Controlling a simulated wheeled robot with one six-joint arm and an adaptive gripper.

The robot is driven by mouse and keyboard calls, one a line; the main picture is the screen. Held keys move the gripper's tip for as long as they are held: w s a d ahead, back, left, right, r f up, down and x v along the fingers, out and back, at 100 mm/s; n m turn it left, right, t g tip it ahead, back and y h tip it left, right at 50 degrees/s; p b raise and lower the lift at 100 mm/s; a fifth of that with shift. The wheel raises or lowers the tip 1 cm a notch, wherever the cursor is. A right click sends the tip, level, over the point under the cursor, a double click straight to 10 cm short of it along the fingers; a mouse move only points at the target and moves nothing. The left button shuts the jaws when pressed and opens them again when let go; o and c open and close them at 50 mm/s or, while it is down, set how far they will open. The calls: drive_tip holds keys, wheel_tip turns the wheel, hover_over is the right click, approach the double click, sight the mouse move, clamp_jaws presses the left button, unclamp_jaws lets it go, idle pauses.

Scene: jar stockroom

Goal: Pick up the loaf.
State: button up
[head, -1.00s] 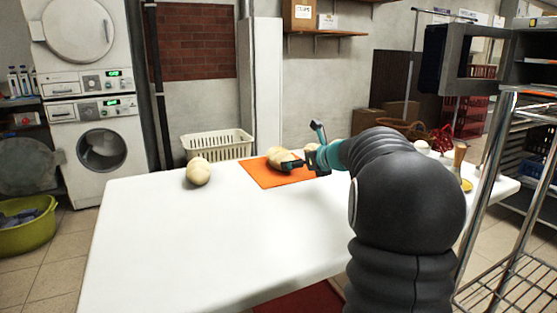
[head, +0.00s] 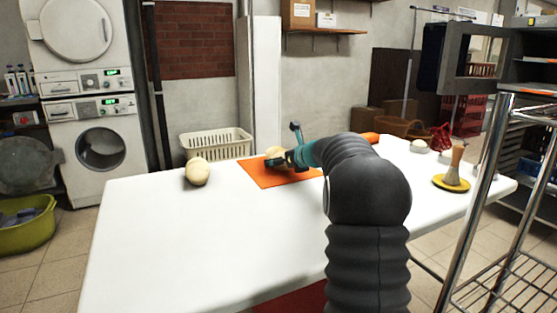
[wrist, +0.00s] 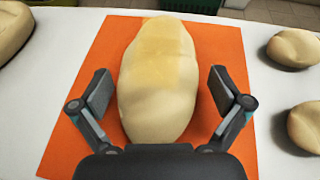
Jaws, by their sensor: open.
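A pale tan loaf (wrist: 158,75) lies lengthwise on an orange mat (wrist: 222,45) in the wrist view. My gripper (wrist: 160,92) is open, with one finger on each side of the loaf and a gap showing at both sides. In the head view my gripper (head: 285,158) is over the orange mat (head: 262,176), and the loaf (head: 275,152) is mostly hidden behind it. Another loaf-like piece (head: 197,172) lies on the white table left of the mat; its edge shows at the wrist view's left (wrist: 12,32).
The white table (head: 190,240) is clear in front. Two round dough pieces (wrist: 294,47) lie right of the mat. A brush on a yellow dish (head: 452,180) is at the table's right. A metal rack (head: 490,190) stands at the right, a white basket (head: 215,145) behind the table.

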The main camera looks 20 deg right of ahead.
drive_tip(key=c, duration=1.4)
drive_tip(key=shift+o, duration=0.2)
drive_tip(key=shift+r, duration=0.1)
